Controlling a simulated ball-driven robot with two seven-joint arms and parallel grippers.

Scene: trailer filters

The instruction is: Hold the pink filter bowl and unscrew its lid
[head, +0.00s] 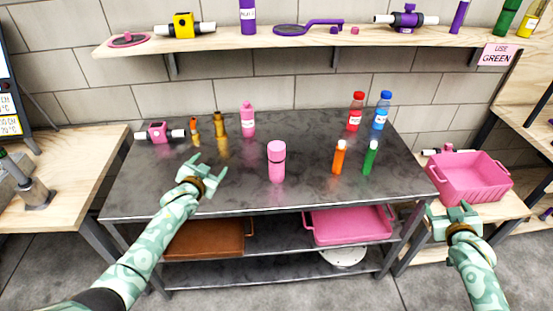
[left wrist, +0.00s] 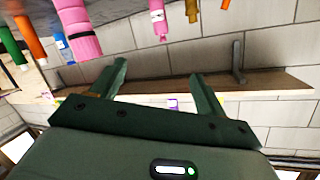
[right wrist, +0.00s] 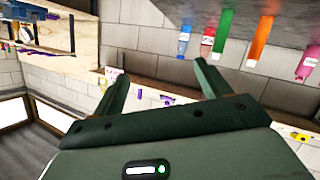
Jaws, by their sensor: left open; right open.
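The pink filter bowl (head: 277,163) stands upright near the middle of the dark table (head: 320,190), its lid (head: 276,146) set off by a thin dark line near the top. In the left wrist view a large pink cylinder (left wrist: 76,25), apparently this bowl, shows at the upper left, partly cut off. My left gripper (head: 212,170) is open and empty, over the table's front left, left of the bowl and apart from it. My right gripper (head: 452,209) is open and empty, beyond the table's right end, far from the bowl.
A pink bottle (head: 248,122), small amber bottles (head: 220,125) and a pink filter housing (head: 158,133) stand back left. Orange (head: 339,160) and green (head: 370,158) tubes stand right of the bowl, red (head: 355,115) and blue (head: 380,114) bottles behind. A pink crate (head: 470,185) is right.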

